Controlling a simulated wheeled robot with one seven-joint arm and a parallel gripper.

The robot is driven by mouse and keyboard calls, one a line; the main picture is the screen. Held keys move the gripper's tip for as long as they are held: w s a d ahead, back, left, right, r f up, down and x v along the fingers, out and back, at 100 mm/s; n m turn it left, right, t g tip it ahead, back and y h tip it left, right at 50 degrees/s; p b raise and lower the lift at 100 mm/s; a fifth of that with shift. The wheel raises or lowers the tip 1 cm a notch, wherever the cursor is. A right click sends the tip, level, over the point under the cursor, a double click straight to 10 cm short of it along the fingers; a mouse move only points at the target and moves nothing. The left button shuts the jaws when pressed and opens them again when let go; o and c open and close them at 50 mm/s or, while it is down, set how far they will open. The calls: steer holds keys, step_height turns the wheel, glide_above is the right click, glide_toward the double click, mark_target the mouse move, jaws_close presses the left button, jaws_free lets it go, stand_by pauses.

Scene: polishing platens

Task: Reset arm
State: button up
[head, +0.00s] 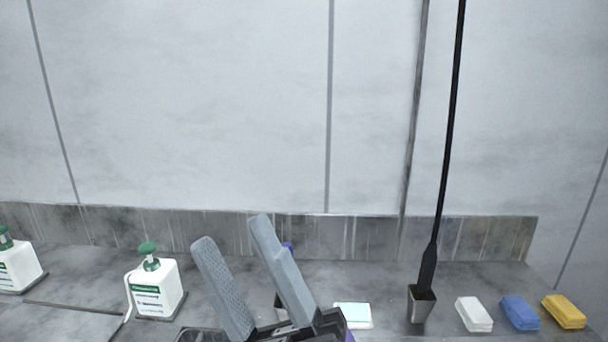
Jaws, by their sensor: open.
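My gripper (232,236) rises from the bottom edge in the head view. Its two grey fingers point up and to the left, spread apart, with nothing between them. It is open and empty. The fingers stand in front of the counter (390,272) and hide part of it.
A white bottle with a green pump (157,292) stands left of my gripper, another (17,265) at the far left. Right are a pale pad (353,316), a tall black rod (446,150) in a grey holder (420,305), and white (473,314), blue (519,313) and yellow (564,311) blocks.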

steer(key=s+d+f+m+t+h, duration=0.2)
steer(key=d+f+m+t+h, duration=0.1)
steer(key=d+f+m+h, duration=0.65)
steer(key=s+d+f+m+t+h, duration=0.1)
steer(key=d+f+m+t+h, duration=0.4)
steer(key=f+m+h, duration=0.7)
steer(key=s+d+f+m+g+h, duration=0.1)
steer(key=s+d+f+g, duration=0.3)
steer(key=s, duration=0.7)
steer(key=s+d+f+m+g+h, duration=0.2)
steer(key=s+d+f+g, duration=0.3)
steer(key=s+d+f, duration=0.2)
steer(key=s+f, duration=0.2)
steer(key=s, duration=0.1)
steer(key=shift+s+d+f+g+h, duration=0.3)
steer(key=shift+s+h, duration=0.05)
steer(key=shift+s, duration=0.05)
